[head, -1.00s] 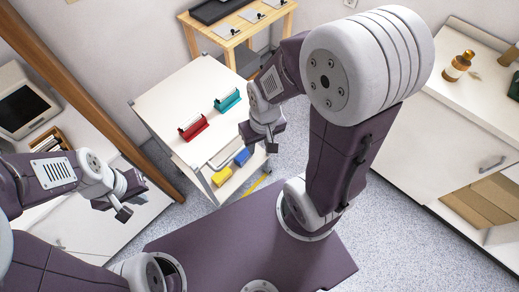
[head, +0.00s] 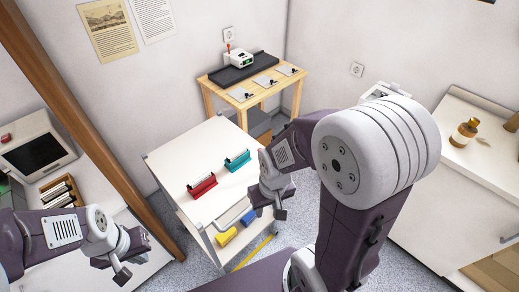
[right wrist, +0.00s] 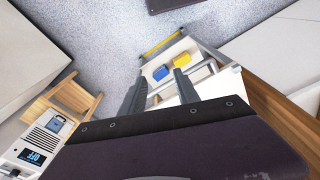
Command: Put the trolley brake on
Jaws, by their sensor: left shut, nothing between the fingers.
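The white trolley (head: 165,160) stands ahead of me, with a red holder (head: 202,186) and a teal holder (head: 237,160) on its top. Blue (head: 248,217) and yellow (head: 227,236) blocks sit on its lower level; both also show in the right wrist view. A yellow strip (head: 256,250) lies low along the trolley's near right side; I cannot tell whether it is the brake or a floor marking. My right gripper (head: 280,213) is in front of the trolley's right side in the head view, its fingers apart and empty in the right wrist view (right wrist: 160,92). My left gripper (head: 122,277) is shut and empty, left of the trolley.
A wooden table (head: 255,88) with a black tray and a white device stands at the back. A white cabinet (head: 440,180) with a brown bottle (head: 465,132) is at right. A brown post (head: 90,120) and a counter stand at left. Speckled floor is open right of the trolley.

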